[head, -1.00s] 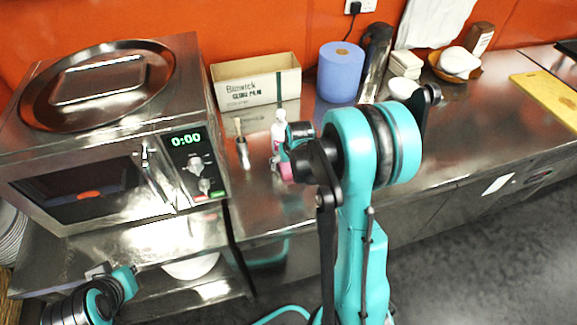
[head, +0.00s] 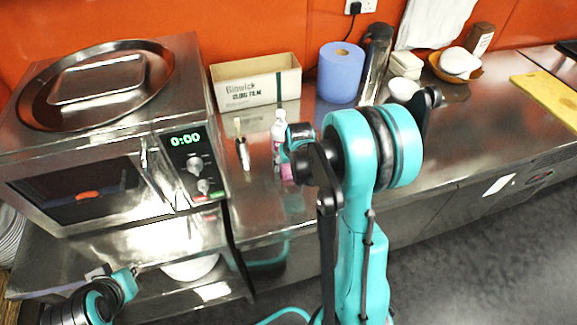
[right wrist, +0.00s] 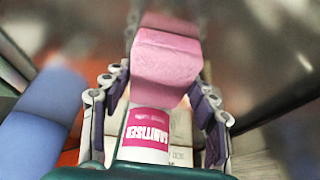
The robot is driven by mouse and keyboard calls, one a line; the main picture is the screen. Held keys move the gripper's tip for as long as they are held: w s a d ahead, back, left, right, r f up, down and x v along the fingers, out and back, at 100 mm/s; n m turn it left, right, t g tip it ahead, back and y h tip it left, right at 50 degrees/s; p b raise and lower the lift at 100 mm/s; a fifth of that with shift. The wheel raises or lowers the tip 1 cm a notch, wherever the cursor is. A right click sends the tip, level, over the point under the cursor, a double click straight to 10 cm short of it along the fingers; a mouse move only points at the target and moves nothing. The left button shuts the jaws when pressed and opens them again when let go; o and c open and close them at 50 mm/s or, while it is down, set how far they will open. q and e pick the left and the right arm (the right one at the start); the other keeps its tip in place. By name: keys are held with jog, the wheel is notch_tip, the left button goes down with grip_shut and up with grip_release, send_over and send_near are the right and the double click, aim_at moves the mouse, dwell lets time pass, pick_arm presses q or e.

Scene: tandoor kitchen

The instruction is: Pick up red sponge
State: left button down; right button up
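The red sponge, which looks pink (right wrist: 167,65), is between the fingers of my right gripper (right wrist: 166,50) in the right wrist view, with the fingers against its two sides. My right gripper is mostly hidden there behind my own arm. My left gripper (head: 117,276) is low at the left, in front of the microwave and away from the sponge; its fingers are too small to read.
The white and pink sanitiser bottle (head: 279,142) stands close to the sponge. A brush (head: 241,146) is left of it. The cling film box (head: 256,82), blue roll (head: 340,73) and microwave (head: 90,183) are around. The steel counter (head: 465,140) is clear to the right.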

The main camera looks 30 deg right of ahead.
jog(key=shift+c, duration=0.4)
jog(key=shift+r+p, duration=0.35)
jog(key=shift+p, duration=0.1)
jog(key=p+v, duration=0.1)
jog(key=v, duration=0.1)
jog(key=p+v, duration=0.1)
jog(key=v, duration=0.1)
jog(key=w+v, duration=0.1)
jog(key=v, duration=0.2)
jog(key=shift+w+d+r+p, duration=0.15)
jog(key=shift+r+p, duration=0.1)
jog(key=shift+p, duration=0.15)
jog(key=s+a+p, duration=0.2)
jog(key=s+a, duration=0.2)
jog(key=s, duration=1.4)
jog(key=shift+a+f, duration=0.15)
jog(key=shift+a, duration=0.05)
jog(key=shift+s, duration=0.1)
